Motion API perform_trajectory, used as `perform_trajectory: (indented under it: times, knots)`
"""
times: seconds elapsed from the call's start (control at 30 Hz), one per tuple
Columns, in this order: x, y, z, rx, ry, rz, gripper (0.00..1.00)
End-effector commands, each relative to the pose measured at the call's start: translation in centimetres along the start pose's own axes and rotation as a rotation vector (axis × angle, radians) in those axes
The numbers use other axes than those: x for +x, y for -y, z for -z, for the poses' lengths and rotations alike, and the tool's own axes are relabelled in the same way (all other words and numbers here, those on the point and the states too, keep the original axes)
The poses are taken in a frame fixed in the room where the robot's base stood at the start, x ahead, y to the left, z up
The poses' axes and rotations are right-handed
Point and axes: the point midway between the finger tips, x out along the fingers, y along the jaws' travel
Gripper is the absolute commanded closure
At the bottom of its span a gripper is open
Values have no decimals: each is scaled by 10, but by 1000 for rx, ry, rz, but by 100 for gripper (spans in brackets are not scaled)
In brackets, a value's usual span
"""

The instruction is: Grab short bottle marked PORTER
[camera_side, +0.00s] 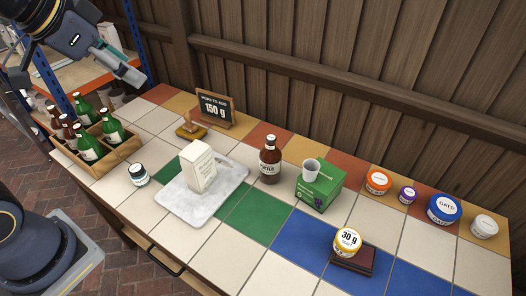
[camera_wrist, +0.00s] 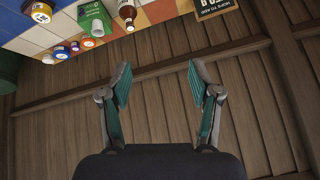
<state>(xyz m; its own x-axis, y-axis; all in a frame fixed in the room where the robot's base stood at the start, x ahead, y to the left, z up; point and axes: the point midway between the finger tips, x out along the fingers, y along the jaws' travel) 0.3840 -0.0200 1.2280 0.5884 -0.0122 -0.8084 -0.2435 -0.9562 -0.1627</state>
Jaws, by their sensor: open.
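A short brown bottle (camera_side: 270,160) stands upright on the tiled table, right of the marble board; its white label is partly readable, ending in "TER". It also shows at the top edge of the wrist view, where the brown bottle (camera_wrist: 127,12) is partly cut off. My gripper (camera_side: 124,68) is high at the upper left in the side view, well away from the bottle. In the wrist view my gripper (camera_wrist: 159,82) has its two teal-padded fingers spread, with nothing between them and the wooden wall behind.
A wooden crate (camera_side: 120,158) with several bottles stands at the left. A white carton is on the marble board (camera_side: 219,190). A green box (camera_side: 319,192) with a cup on top stands just right of the brown bottle. A "150 g" sign (camera_side: 215,108) and several jars stand along the back.

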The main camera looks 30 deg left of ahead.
Motion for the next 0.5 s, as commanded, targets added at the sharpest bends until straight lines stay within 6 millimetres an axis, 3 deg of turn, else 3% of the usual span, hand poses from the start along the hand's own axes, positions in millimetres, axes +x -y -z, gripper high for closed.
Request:
perform_trajectory:
  times: [0.03, 0.17, 0.3, 0.4, 0.5]
  knots:
    - [11, -1, 23, 51, 5, -10, 38]
    - [49, -9, 78, 183, 8, -54, 38]
    - [114, -26, 122, 279, 34, -140, 38]
    - [163, -38, 136, 301, 60, -209, 38]
    - [203, -49, 134, 290, 101, -268, 38]
